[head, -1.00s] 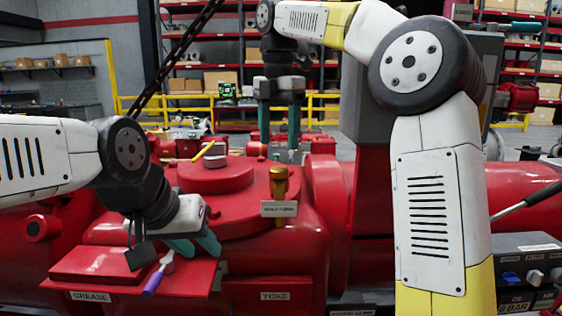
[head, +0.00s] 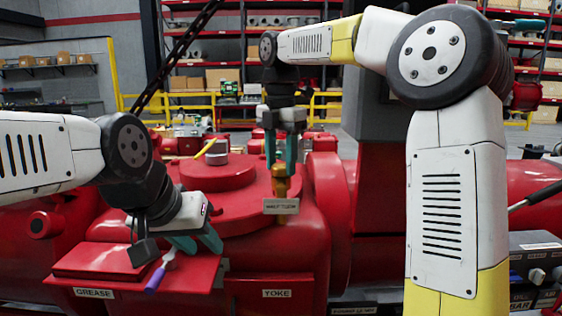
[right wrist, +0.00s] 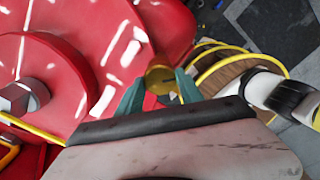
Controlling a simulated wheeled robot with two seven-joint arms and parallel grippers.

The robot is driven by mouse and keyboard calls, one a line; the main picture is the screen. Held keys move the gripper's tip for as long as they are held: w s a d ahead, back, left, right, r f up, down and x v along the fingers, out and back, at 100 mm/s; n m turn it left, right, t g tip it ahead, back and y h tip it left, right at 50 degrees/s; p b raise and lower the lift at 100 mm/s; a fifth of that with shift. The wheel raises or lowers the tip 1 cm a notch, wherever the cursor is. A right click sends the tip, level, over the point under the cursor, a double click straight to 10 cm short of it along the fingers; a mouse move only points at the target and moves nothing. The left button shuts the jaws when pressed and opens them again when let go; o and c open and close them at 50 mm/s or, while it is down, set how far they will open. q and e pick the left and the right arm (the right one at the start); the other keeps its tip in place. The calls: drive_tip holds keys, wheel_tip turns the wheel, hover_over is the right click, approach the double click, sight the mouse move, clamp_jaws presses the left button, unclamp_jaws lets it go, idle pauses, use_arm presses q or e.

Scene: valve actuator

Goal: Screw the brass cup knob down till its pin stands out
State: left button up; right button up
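The brass cup knob (head: 280,184) stands upright on the red housing, behind a small white label plate. My right gripper (head: 281,168) points down over it, with teal fingertips on either side of the knob's top. In the right wrist view the round brass top (right wrist: 160,78) lies between the fingers, which look apart; contact is hard to judge. No pin can be made out standing out of the knob.
A red shelf (head: 90,262) marked GREASE projects at the lower left. A round red cover (head: 215,172) with a grey nut and yellow bar lies left of the knob. A red flange (head: 330,200) rises close on its right.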

drive_tip(key=c, duration=0.5)
drive_tip(key=shift+o, duration=0.2)
